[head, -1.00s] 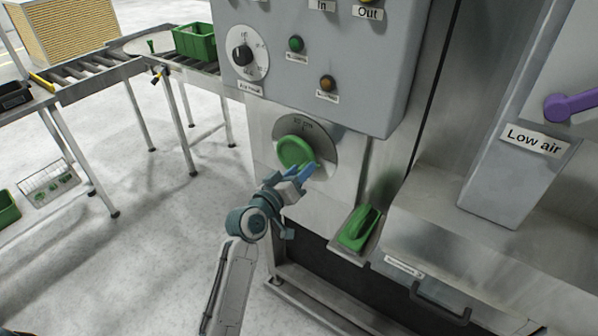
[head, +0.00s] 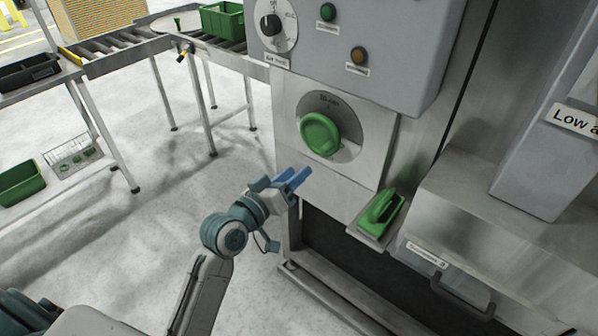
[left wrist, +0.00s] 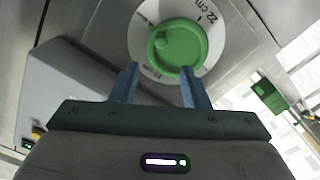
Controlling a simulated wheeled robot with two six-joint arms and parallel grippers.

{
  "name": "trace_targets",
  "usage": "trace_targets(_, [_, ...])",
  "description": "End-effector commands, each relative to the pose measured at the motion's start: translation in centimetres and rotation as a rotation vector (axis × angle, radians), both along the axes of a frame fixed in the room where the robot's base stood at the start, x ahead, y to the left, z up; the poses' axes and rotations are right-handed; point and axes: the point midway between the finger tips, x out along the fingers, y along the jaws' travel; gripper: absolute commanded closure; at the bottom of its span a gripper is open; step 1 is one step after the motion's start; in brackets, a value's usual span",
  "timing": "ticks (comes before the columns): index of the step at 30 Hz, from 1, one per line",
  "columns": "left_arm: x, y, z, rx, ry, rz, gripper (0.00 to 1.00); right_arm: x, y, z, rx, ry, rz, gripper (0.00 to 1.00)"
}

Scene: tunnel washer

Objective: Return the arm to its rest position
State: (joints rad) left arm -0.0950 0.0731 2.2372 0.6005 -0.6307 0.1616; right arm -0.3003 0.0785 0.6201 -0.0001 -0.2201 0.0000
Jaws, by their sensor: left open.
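My left gripper (head: 293,178) is open and empty in the head view, below and left of the green round knob (head: 320,134) on the machine's front. The left arm reaches up from the bottom left. In the left wrist view, the two blue fingers (left wrist: 157,88) stand apart with nothing between them. The green knob (left wrist: 178,46) on its pale dial shows beyond the fingertips, apart from them. My right gripper does not show in either view.
A green-handled object (head: 381,212) sits on a small ledge right of the gripper. A grey control box (head: 400,60) juts out above the knob. A roller conveyor (head: 110,45) with a green crate (head: 222,22) stands at the back left.

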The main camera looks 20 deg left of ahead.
Motion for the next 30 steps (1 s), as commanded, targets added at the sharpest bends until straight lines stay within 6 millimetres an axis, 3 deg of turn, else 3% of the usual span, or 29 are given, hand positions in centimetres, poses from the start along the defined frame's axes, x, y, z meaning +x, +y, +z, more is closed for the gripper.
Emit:
trace_targets(12, [0.1, 0.0, -0.1, 0.0, 0.001, 0.0, 0.59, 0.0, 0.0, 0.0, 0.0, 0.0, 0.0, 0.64])
trace_targets(14, [0.3, 0.1, -0.8, 0.004, 0.012, 0.005, 0.59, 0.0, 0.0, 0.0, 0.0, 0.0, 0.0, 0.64])
trace_targets(16, [0.8, 0.4, -2.7, 0.016, 0.044, 0.017, 0.59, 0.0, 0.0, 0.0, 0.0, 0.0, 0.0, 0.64])
trace_targets(20, [2.1, 1.6, -10.0, 0.064, 0.158, 0.058, 0.59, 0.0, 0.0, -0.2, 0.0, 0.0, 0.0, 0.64])
trace_targets(23, [2.3, 2.8, -17.7, 0.121, 0.272, 0.094, 0.59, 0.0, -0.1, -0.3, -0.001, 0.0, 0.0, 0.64])
trace_targets(26, [1.5, 4.0, -25.3, 0.185, 0.384, 0.12, 0.59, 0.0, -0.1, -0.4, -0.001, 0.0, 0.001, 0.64])
trace_targets(30, [-1.5, 5.6, -35.6, 0.277, 0.539, 0.14, 0.59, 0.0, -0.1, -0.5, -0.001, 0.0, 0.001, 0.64])
